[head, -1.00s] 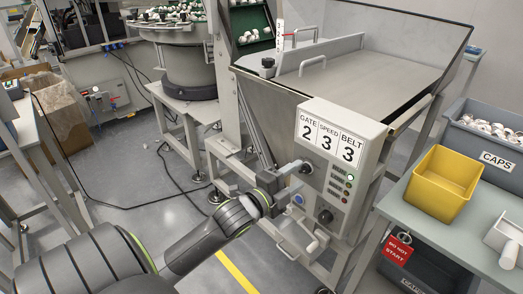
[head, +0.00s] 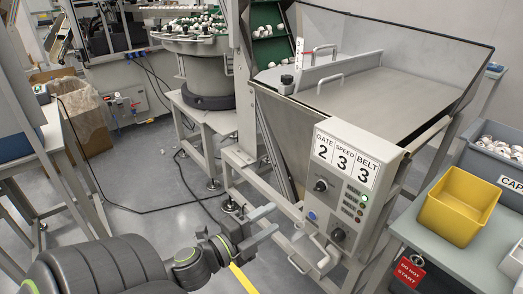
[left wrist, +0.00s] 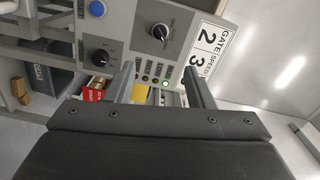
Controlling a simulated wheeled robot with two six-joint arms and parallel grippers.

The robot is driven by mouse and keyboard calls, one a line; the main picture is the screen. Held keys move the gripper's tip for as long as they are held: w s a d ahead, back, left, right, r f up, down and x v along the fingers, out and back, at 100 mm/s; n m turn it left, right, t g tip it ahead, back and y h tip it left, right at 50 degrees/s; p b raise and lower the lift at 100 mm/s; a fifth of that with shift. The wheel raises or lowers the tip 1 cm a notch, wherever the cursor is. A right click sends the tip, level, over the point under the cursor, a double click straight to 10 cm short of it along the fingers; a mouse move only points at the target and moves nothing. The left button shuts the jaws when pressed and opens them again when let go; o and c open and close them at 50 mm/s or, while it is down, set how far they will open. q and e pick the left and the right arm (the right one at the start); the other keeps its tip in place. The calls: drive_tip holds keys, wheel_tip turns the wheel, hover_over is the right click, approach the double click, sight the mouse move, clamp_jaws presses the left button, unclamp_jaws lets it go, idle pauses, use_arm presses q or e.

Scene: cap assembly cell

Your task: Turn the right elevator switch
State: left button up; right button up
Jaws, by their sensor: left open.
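The grey control panel (head: 372,150) on the hopper's front carries two black rotary knobs. The upper knob (head: 320,186) sits below the number cards, and the lower knob (head: 338,235) sits near the bottom. In the left wrist view these are the upper knob (left wrist: 160,31) and the lower knob (left wrist: 100,57). My left gripper (head: 266,224) is open and empty, left of the panel and apart from both knobs. Its fingers (left wrist: 158,88) point toward the panel. My right gripper is out of view.
A blue button (head: 312,215) and a lit green lamp (head: 363,198) are on the panel. A red tag (head: 409,272) hangs at the right table, which bears a yellow bin (head: 458,205).

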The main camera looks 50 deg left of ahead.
use_arm(q)
drive_tip(key=shift+s, duration=0.75)
